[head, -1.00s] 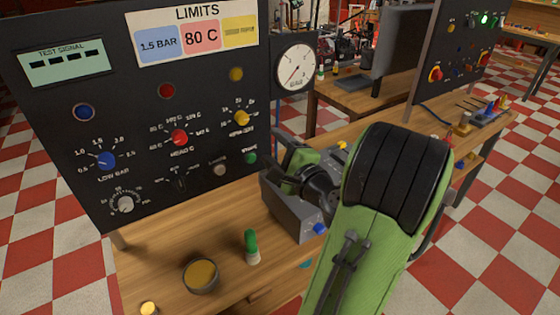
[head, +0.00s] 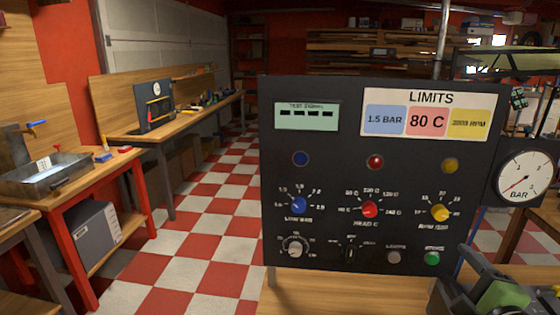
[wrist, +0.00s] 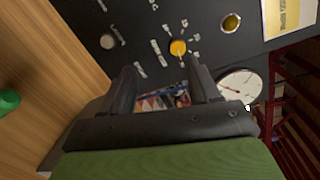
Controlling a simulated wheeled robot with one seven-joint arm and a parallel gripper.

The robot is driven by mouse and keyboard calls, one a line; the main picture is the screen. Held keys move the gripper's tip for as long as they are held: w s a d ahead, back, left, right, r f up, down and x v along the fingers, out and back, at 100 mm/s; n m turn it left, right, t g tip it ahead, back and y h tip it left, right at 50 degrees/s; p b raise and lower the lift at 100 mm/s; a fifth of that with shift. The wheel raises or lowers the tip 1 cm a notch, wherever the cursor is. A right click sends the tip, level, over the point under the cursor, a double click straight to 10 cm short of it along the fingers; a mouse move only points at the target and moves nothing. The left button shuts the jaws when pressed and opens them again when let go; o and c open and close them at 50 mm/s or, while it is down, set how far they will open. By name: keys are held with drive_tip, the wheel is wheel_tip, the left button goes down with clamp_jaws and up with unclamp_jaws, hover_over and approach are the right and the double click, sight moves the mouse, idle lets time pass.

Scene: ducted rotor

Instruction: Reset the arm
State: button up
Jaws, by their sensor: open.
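My gripper (wrist: 164,78) shows in the wrist view with its two dark fingers apart and nothing between them. It points toward the dark control panel (wrist: 150,20), near the yellow knob (wrist: 178,47) and the pressure gauge (wrist: 240,85). I cannot tell the exact distance to the panel. In the head view, only a green and black part of my arm shows at the bottom right corner, in front of the bench. The rest of the arm is out of the picture.
The control panel (head: 330,165) stands on a wooden bench (head: 340,293), with the BAR gauge (head: 524,178) at its right. A red-legged table (head: 75,185) with a metal sink stands at the left. Checkered floor between them is clear. A green object (wrist: 9,101) is on the bench.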

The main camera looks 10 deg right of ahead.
drive_tip(key=w+a+f+n+g+y+p, duration=0.2)
drive_tip(key=a+n+g+y+p, duration=0.3)
drive_tip(key=a+n, duration=0.95)
drive_tip(key=s+a+r+n+g+h+p, duration=0.1)
drive_tip(key=s+a+r+n+g, duration=0.1)
drive_tip(key=s, duration=0.5)
drive_tip(key=s+a+r+n+g+p, duration=0.1)
drive_tip(key=s+a+n+g+p, duration=0.1)
drive_tip(key=s+a+n+g, duration=0.2)
drive_tip(key=s+a+n, duration=0.2)
drive_tip(key=s+n, duration=0.1)
drive_tip(key=shift+s+a+r+h+p, duration=0.15)
drive_tip(key=shift+a+r+h+p, duration=0.15)
drive_tip(key=shift+r+h, duration=0.1)
